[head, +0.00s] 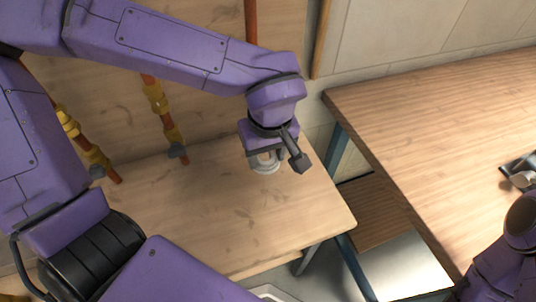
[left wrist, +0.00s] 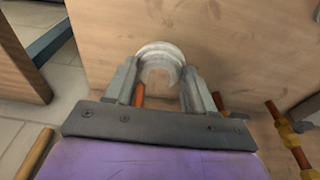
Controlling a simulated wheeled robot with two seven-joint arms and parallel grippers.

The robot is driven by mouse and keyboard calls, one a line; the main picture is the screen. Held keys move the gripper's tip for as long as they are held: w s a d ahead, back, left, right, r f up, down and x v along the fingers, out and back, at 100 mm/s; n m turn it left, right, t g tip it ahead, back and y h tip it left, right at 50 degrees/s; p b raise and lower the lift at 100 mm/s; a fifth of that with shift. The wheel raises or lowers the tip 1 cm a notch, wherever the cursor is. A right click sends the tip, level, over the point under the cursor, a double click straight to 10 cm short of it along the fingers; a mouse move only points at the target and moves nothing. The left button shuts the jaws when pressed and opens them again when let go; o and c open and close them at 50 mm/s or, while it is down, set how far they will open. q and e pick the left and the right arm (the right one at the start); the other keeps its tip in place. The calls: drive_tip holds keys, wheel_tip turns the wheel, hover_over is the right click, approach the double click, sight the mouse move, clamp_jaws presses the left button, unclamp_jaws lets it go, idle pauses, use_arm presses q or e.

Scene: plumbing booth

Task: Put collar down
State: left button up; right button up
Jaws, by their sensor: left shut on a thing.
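The collar (head: 265,166) is a pale grey-white ring at the left gripper's fingertips, low over the wooden bench (head: 235,225). It also shows in the left wrist view (left wrist: 160,52), between the two grey fingers. My left gripper (head: 266,156) is shut on it. I cannot tell whether the collar touches the bench top. The fingers partly hide the collar in the head view.
Copper pipes with brass valves (head: 158,98) (head: 72,130) stand at the bench's left. Another copper pipe (head: 250,22) runs at the back. The bench's front right is clear.

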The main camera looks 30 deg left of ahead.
use_arm(q)
drive_tip(key=w+f, duration=0.1)
drive_tip(key=w+a+f, duration=0.1)
drive_tip(key=w+f, duration=0.1)
drive_tip(key=w+a+f, duration=0.1)
drive_tip(key=f, duration=0.1)
drive_tip(key=shift+w+f+b, duration=0.15)
drive_tip(key=shift+w+b, duration=0.25)
drive_tip(key=shift+w+a+f, duration=0.1)
drive_tip(key=shift+a+f, duration=0.1)
drive_tip(key=shift+f, duration=0.1)
drive_tip(key=f, duration=0.2)
drive_tip(key=f+b, duration=0.1)
drive_tip(key=shift+w+a+f, duration=0.15)
drive_tip(key=shift+w+f, duration=0.2)
drive_tip(key=shift+f, duration=0.05)
drive_tip(key=shift+s, duration=0.1)
drive_tip(key=o, duration=1.1)
